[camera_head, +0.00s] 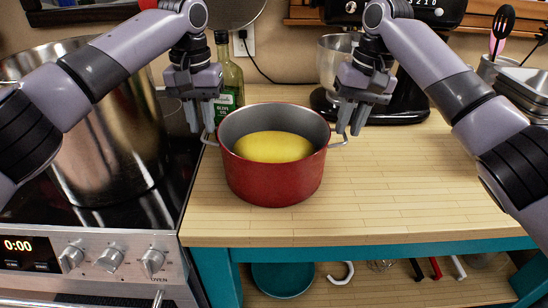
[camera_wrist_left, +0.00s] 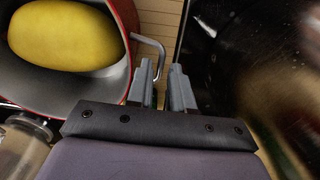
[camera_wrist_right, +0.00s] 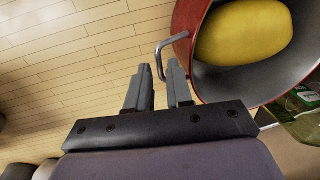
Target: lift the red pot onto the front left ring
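The red pot (camera_head: 272,182) stands on the wooden counter, right of the stove, with a large yellow item (camera_head: 272,147) inside. It has a metal handle on each side. My left gripper (camera_head: 198,124) is open at the left handle (camera_head: 208,139); in the left wrist view that handle (camera_wrist_left: 160,48) reaches toward the gap between the fingers. My right gripper (camera_head: 350,128) is open at the right handle (camera_head: 340,144); in the right wrist view the handle (camera_wrist_right: 159,52) likewise reaches toward the finger gap. I cannot tell whether the fingers touch either handle. The front left ring is not visible.
A big steel pot (camera_head: 105,140) stands on the dark stove top (camera_head: 155,212) at left. A green bottle (camera_head: 230,75) stands behind the red pot, and a black stand mixer (camera_head: 400,100) behind right. The counter (camera_head: 430,185) is clear to the right.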

